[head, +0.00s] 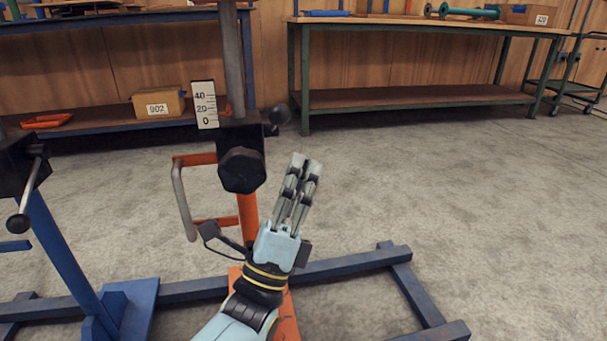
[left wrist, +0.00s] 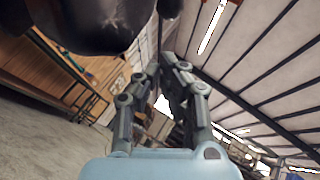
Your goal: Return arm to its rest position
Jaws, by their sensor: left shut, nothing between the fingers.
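My left gripper (head: 305,164) is at the middle of the head view, in front of an orange post with a black clamp block. Its fingers point up and lie close together, shut with nothing between them. The fingers also show in the left wrist view (left wrist: 172,72), against the ceiling and the far part of the hall. The dark knob (head: 242,170) of the clamp block is just left of the fingers, apart from them in the head view. A large dark rounded part fills the top left of the left wrist view. My right gripper is not in view.
A scale plate (head: 205,104) and a grey handle (head: 184,203) on an orange bracket are beside the post. Blue base beams (head: 350,264) run along the floor. A green-framed bench (head: 420,98) stands at the back right. The floor at right is clear.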

